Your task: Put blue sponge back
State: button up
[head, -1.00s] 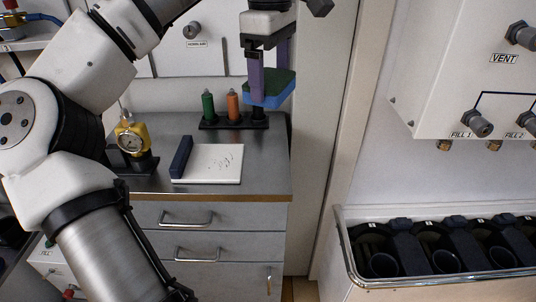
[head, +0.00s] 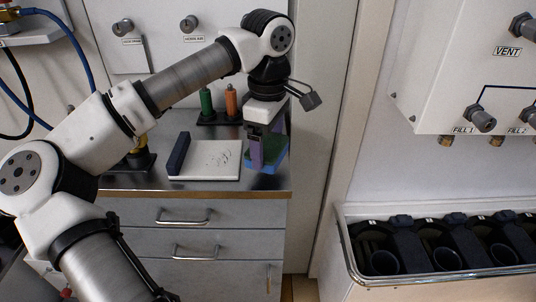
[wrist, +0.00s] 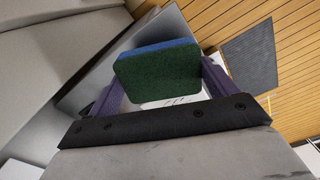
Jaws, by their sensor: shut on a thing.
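The blue sponge (head: 267,162), with a dark green face, is between the purple fingers of my gripper (head: 268,155). In the head view it is low over the right end of the grey counter top (head: 215,187); I cannot tell whether it touches the counter. In the wrist view the sponge (wrist: 158,76) shows its green face and a blue edge, with a purple finger on each side. My gripper is shut on it.
A white board with a dark blue block (head: 179,154) at its left edge lies left of the sponge. A bin of black holders (head: 445,240) is at right.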

aim_at(268, 145)
notch_tip(268, 145, down, 4)
jog(key=shift+r, duration=0.1)
jog(key=o, duration=0.7)
jog(key=shift+r, duration=0.1)
